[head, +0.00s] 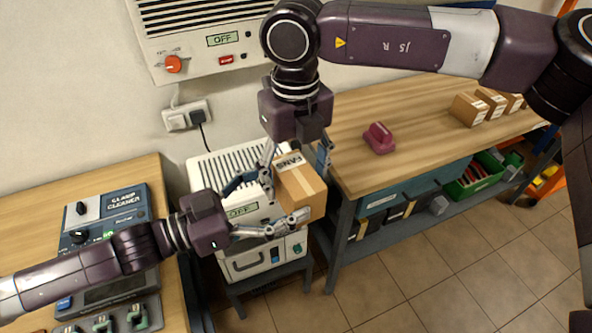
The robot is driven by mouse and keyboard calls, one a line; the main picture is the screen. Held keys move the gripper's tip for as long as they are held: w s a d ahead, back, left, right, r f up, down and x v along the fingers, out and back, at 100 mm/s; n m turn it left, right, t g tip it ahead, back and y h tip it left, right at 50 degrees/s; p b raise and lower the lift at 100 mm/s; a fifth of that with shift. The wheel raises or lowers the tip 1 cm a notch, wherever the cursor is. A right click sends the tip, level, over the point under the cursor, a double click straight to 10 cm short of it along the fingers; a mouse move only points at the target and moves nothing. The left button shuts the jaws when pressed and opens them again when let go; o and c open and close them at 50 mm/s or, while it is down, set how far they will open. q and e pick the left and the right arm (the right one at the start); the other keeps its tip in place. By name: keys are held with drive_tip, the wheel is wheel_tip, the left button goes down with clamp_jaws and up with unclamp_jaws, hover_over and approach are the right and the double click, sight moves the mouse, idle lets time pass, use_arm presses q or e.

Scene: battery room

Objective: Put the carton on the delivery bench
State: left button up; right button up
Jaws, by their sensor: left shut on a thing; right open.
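The carton (299,188) is a small brown box with a white top label reading "FANS". It is in the middle of the head view, in front of a white machine and left of the right-hand wooden bench's near corner. My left gripper (283,199) comes from the left and is shut on the carton. My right gripper (295,160) points down from above, open, with its fingers on either side of the carton's top; whether they touch it I cannot tell. No label shows which bench is the delivery bench. The right-hand bench (349,133) has a bare wooden top near the carton.
A maroon object (379,138) and several small cartons (468,109) stand on the right-hand bench. The white machine (231,172) sits on a low stand. A clamp cleaner (127,203) occupies the left bench (136,172). A wall unit (205,40) hangs above. Tiled floor is clear in front.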

drive_tip(key=c, duration=1.5)
use_arm(q)
drive_tip(key=o, duration=1.5)
use_arm(e)
drive_tip(key=shift+c, duration=0.3)
use_arm(q)
drive_tip(key=shift+o, duration=0.2)
